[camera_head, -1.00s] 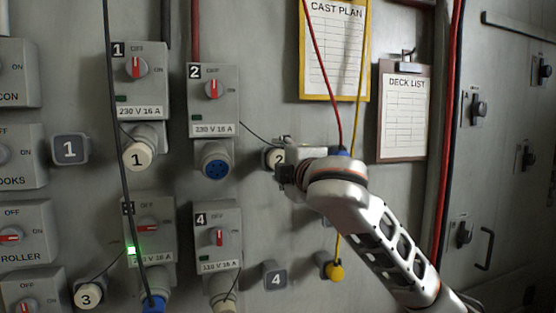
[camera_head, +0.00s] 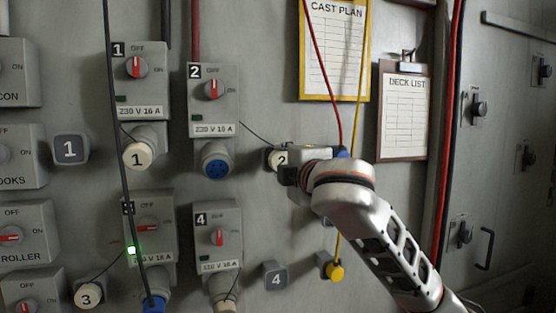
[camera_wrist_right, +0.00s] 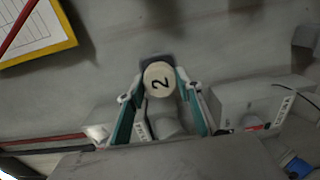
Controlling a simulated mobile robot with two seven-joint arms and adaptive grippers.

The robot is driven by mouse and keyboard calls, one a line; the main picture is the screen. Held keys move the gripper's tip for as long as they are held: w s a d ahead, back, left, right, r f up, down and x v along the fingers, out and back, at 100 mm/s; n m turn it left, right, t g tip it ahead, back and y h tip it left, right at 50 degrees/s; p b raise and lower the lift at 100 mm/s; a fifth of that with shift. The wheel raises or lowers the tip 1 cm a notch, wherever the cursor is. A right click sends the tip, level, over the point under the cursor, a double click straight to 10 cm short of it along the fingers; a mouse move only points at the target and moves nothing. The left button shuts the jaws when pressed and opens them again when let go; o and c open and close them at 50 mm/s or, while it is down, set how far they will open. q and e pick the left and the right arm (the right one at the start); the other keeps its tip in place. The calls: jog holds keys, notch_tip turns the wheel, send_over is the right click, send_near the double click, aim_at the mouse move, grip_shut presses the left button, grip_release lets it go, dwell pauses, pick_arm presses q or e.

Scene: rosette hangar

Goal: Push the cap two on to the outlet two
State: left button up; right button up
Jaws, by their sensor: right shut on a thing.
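The cap two (camera_head: 281,158) is a cream disc marked 2, on a thin cord that runs to the outlet two box. My right gripper (camera_head: 287,166) is shut on the cap two, right of the outlet. In the right wrist view the cap two (camera_wrist_right: 160,79) sits between the fingers of my right gripper (camera_wrist_right: 160,98), with a dark block (camera_wrist_right: 155,60) behind it. The outlet two (camera_head: 215,163) is a round blue socket with dark holes, uncovered, under the box (camera_head: 213,90) marked 2. My left gripper is not in view.
Cap one (camera_head: 137,155) covers the outlet left of outlet two. A black cable (camera_head: 115,120) hangs in front of it. Red (camera_head: 325,75) and yellow cables (camera_head: 357,70) hang behind my right arm. Bare wall lies between the outlet two and my gripper.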

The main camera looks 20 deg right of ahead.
aim_at(282, 162)
jog(key=shift+s, duration=2.15)
jog(key=shift+d, duration=0.1)
